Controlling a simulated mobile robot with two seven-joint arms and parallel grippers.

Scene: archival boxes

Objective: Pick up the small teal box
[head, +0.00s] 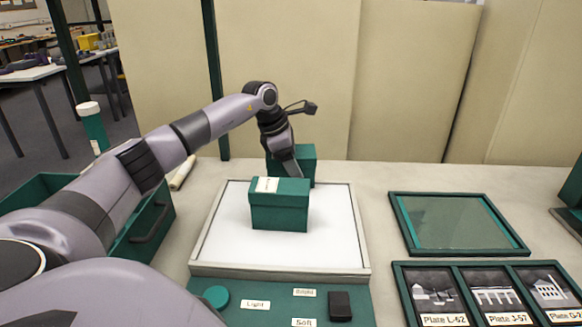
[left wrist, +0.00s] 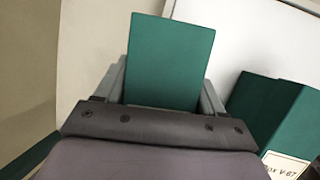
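A small teal box (head: 306,166) stands at the back of the white panel, partly hidden behind my gripper and a nearer teal box. My left gripper (head: 286,168) points down at it. In the left wrist view the small box (left wrist: 168,62) is between the two fingers of the left gripper (left wrist: 166,80), one finger along each side. Any gap is too small to tell whether the fingers press on it. The nearer teal box (head: 280,212) has a lid and a white label; it also shows in the left wrist view (left wrist: 262,108). My right gripper is not in view.
The white panel (head: 225,240) has bare room around the nearer box. A teal-framed tray (head: 458,222) and a framed row of plates (head: 480,268) lie to the right. An open teal crate (head: 150,225) and a teal cylinder (head: 94,130) are at left.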

